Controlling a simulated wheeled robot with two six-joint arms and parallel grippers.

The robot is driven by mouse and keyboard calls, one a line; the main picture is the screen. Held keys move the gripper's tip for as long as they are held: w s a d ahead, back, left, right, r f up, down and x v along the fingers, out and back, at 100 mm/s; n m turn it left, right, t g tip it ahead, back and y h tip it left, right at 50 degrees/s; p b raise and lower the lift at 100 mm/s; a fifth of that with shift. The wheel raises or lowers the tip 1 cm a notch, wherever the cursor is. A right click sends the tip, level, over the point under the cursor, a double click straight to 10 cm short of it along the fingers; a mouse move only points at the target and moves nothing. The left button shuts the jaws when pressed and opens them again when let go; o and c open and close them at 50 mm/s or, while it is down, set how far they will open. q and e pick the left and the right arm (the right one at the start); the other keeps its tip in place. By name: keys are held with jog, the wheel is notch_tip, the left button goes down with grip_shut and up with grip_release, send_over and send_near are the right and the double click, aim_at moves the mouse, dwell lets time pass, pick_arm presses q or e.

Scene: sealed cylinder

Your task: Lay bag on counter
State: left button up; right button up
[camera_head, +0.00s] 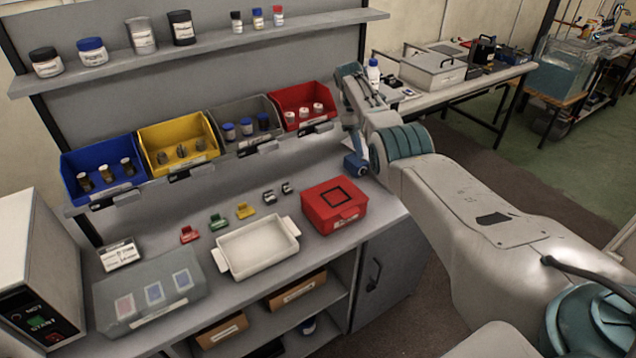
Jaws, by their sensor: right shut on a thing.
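The grey counter (243,296) runs along the wall bench, with several small items on it. No bag can be made out clearly. My right arm reaches in from the right, and its blue-ended right gripper (356,162) is over the back right of the counter, behind the red box. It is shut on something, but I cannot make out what. The fingertips are small and partly hidden by the arm. My left gripper is not in view.
A white tray (257,262), a red box (336,215), several small coloured clips and a grey case with cards (151,288) occupy the counter. Blue (87,195), yellow (152,167), grey and red bins line its back. A white machine (38,260) stands left.

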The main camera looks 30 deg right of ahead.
jog(key=m, duration=0.1)
jog(key=m+y, duration=0.1)
jog(key=a+m, duration=0.1)
jog(key=m, duration=0.1)
jog(key=shift+s+y, duration=0.25)
jog(key=shift+y, duration=0.05)
jog(key=m, duration=0.2)
jog(key=m+y, duration=0.1)
jog(key=shift+s+a, duration=0.15)
jog(key=shift+a, duration=0.1)
jog(key=shift+m, duration=0.4)
jog(key=shift+m+y, duration=0.3)
jog(key=shift+w+a+f+m+t+y, duration=0.1)
jog(key=shift+m+t+y, duration=0.1)
jog(key=shift+m, duration=0.35)
jog(key=shift+w+m+t+y, duration=0.1)
jog(key=shift+m+t, duration=0.1)
jog(key=shift+m, duration=0.35)
jog(key=shift+a+m, duration=0.1)
jog(key=shift+m, duration=0.2)
